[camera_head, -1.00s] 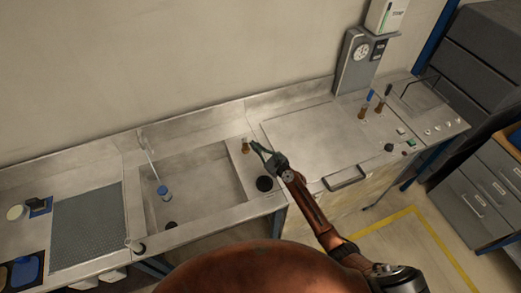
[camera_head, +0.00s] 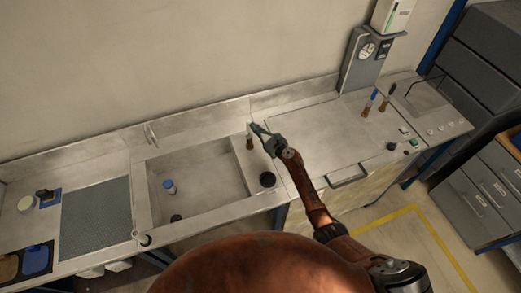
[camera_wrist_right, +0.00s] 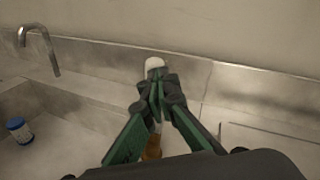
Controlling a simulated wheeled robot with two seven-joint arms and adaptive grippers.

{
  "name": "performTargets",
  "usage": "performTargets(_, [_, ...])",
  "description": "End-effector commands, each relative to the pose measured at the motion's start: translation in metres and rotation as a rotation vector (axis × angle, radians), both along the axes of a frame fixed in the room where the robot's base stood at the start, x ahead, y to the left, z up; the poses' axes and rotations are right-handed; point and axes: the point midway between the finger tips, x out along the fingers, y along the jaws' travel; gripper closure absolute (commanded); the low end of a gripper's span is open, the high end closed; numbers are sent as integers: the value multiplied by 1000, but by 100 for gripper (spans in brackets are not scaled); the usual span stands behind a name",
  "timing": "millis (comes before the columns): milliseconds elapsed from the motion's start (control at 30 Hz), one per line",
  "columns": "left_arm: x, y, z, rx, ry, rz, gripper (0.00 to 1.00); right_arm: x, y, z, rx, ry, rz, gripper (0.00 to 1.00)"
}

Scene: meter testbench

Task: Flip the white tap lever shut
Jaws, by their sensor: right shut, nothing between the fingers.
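The white tap lever (camera_head: 249,129) stands about upright above its brass valve body (camera_head: 250,143), on the bench strip right of the sink. In the right wrist view, the lever's white end (camera_wrist_right: 154,63) shows just beyond my fingertips, and part of the brass body (camera_wrist_right: 153,148) shows below them. My right gripper (camera_head: 255,127) is shut and empty, with its green-and-black fingers (camera_wrist_right: 158,86) close beside the lever; I cannot tell if they touch it. The curved spout (camera_wrist_right: 38,36) stands behind the sink, with no stream visible. My left gripper is out of view.

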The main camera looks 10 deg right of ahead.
Motion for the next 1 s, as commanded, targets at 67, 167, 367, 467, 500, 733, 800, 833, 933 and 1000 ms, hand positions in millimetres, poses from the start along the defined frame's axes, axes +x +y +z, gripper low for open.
performTargets(67, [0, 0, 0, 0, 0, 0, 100, 2, 1, 0, 1, 1, 1, 100])
performTargets(167, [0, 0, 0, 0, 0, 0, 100, 3, 1, 1, 0, 0, 1, 100])
performTargets(367, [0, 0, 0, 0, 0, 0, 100, 5, 1, 2, 1, -2, 1, 100])
performTargets(467, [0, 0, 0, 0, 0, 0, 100, 5, 1, 3, 1, -2, 0, 100])
performTargets(500, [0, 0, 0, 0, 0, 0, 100, 5, 2, 3, 1, -3, 0, 100])
performTargets(733, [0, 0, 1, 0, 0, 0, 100, 5, 1, 6, 1, -4, -1, 100])
performTargets(800, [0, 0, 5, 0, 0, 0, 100, 4, 0, 9, 1, -4, 0, 100])
performTargets(833, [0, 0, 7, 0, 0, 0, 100, 3, 0, 11, 1, -4, 0, 100])
performTargets(933, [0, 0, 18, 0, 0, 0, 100, -1, -3, 20, 1, -3, 4, 100])
performTargets(1000, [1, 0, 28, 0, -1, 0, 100, -5, -5, 28, 1, -3, 6, 100])
